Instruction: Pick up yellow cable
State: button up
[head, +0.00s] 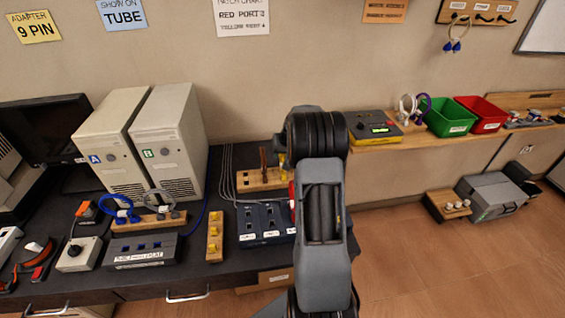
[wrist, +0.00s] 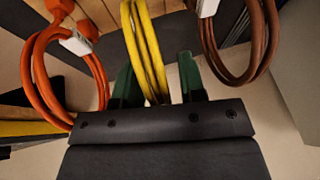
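The yellow cable (wrist: 147,45) hangs as a loop in the middle of the wrist view. My gripper (wrist: 157,68) has its two green fingers apart, one on each side of the loop's lower part. A small gap shows between the cable and the right finger; contact with the left finger is hard to tell. In the head view a bit of the yellow cable (head: 282,160) shows at the wooden rack (head: 250,183), beside my arm, which hides my fingertips there.
In the wrist view an orange cable (wrist: 42,75) hangs left and a brown cable (wrist: 248,45) hangs right, both close to my fingers. The brown cable also shows in the head view (head: 262,158). A dark blue switch panel (head: 262,222) sits in front of the rack.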

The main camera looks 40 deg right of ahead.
grip_shut()
